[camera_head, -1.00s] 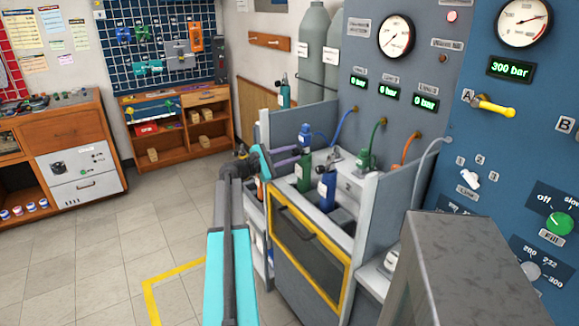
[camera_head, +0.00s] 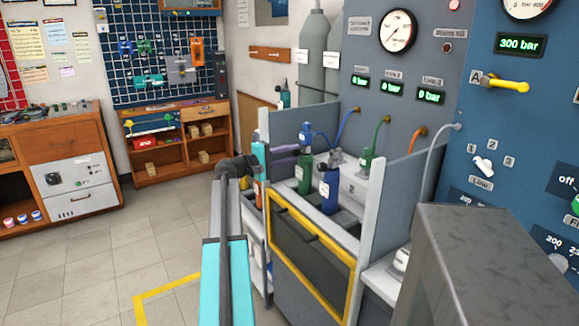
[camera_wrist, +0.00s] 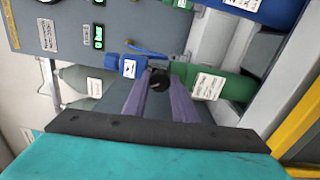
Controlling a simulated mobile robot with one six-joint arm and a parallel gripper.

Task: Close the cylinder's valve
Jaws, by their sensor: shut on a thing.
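A small green cylinder (camera_head: 303,177) with a white label stands in the bench rack, left of a dark blue cylinder (camera_head: 328,190). In the wrist view the green cylinder (camera_wrist: 222,85) lies sideways, with a round black valve knob (camera_wrist: 158,81) at its top end. My gripper (camera_wrist: 157,78) has two purple fingers, shut on this knob, one on either side. In the head view my gripper (camera_head: 298,150) reaches in from the left to the green cylinder's top; the knob is hard to make out there.
Grey side walls (camera_head: 400,205) and a yellow-framed door (camera_head: 310,260) bound the rack. The floor (camera_head: 90,250) at left is clear.

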